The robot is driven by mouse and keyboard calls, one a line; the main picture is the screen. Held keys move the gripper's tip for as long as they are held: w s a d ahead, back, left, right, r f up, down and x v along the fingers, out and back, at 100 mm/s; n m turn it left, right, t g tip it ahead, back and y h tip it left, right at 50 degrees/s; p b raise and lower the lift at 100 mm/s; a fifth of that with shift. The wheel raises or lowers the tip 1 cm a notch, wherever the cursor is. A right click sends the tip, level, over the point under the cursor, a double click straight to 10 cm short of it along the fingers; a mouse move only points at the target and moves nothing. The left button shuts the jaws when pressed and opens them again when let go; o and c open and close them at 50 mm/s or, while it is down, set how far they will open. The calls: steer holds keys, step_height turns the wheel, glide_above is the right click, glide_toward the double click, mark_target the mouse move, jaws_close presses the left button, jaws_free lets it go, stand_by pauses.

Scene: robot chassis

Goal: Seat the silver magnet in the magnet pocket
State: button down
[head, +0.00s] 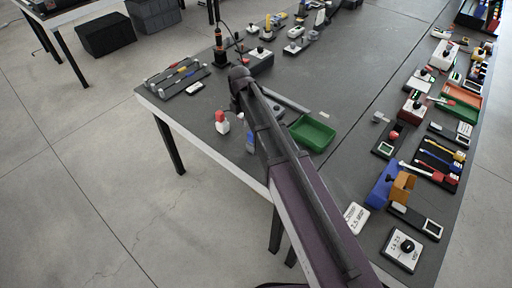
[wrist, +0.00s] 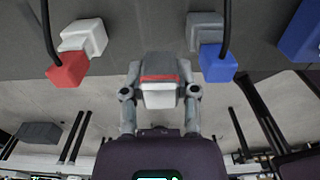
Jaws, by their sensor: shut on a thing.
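My gripper (wrist: 160,82) shows in the wrist view with its two fingers closed on the sides of a small silver-grey block with a red band and a pale end, which I take for the silver magnet (wrist: 160,98). In the head view my own arm crosses the middle of the table and hides the fingers and the held block. I cannot make out the magnet pocket for certain in either view.
In the wrist view a red-and-white block (wrist: 70,65) lies left of my gripper and a blue-and-grey block (wrist: 216,62) right of it, both near dark cables. The head view shows a green tray (head: 311,134) and crowded fixtures along the table's right side. Bare tabletop (head: 345,75) lies between.

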steer(key=shift+f, duration=0.1)
steer(key=b, duration=0.6)
glide_above(244, 141)
step_height(244, 141, down, 6)
steer(key=shift+s+f, duration=0.1)
steer(key=shift+f+b, duration=1.9)
steer(key=shift+b, duration=0.1)
steer(key=shift+f, duration=0.15)
steer(key=c, duration=0.7)
jaws_free()
steer(key=shift+o, duration=0.2)
steer(key=shift+r, duration=0.2)
